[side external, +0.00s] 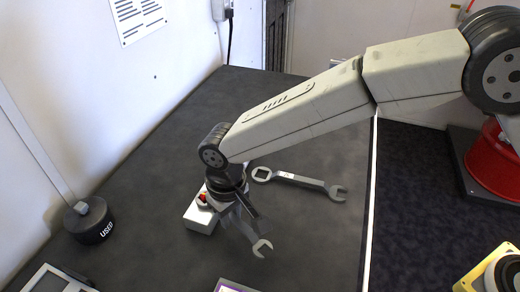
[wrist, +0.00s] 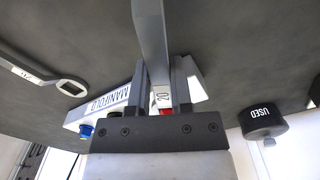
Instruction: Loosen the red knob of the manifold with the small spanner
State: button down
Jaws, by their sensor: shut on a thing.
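My gripper (wrist: 168,85) is shut on a grey spanner (wrist: 149,35) marked "20". In the side view the open end of this spanner (side external: 262,246) points down and toward the front. The white manifold (side external: 200,219) sits on the dark table just left of my gripper. Its red knob (side external: 202,198) shows beside the gripper, and a sliver of the knob (wrist: 166,112) shows between the fingers in the wrist view. The manifold's label (wrist: 108,99) and a blue knob (wrist: 86,131) are left of the fingers. The spanner's other end is hidden, so I cannot tell whether it touches the red knob.
A second spanner (side external: 300,180) lies on the table behind and right of my gripper. A black round container (side external: 88,220) marked "USED" stands at the left near the wall. A purple-edged item (side external: 232,286) and a framed panel (side external: 55,279) are at the front. The table's right half is mostly clear.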

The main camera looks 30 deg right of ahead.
jog(key=shift+w+d+r+n, duration=0.1)
jog(key=shift+w+d+n, duration=0.25)
jog(key=shift+n, duration=0.3)
jog(key=shift+w+d+f+n, duration=0.1)
jog(key=shift+w+d+n, duration=0.1)
jog(key=shift+d+n, duration=0.4)
jog(key=shift+w+d+r+n, duration=0.1)
jog(key=shift+w+d+n, duration=0.2)
jog(key=shift+n, duration=0.45)
jog(key=shift+w+d+n, duration=0.45)
jog(key=shift+w+n, duration=0.15)
jog(key=shift+n, duration=0.55)
jog(key=shift+w+d+n, duration=0.45)
jog(key=shift+w+n, duration=0.15)
jog(key=shift+n, duration=0.55)
jog(key=shift+s+m, duration=0.2)
jog(key=shift+m, duration=0.1)
jog(key=shift+s+a+m, duration=0.3)
jog(key=shift+s+m, duration=0.1)
jog(key=shift+m, duration=0.2)
jog(key=shift+r, duration=2.9)
jog(key=shift+d+r, duration=0.1)
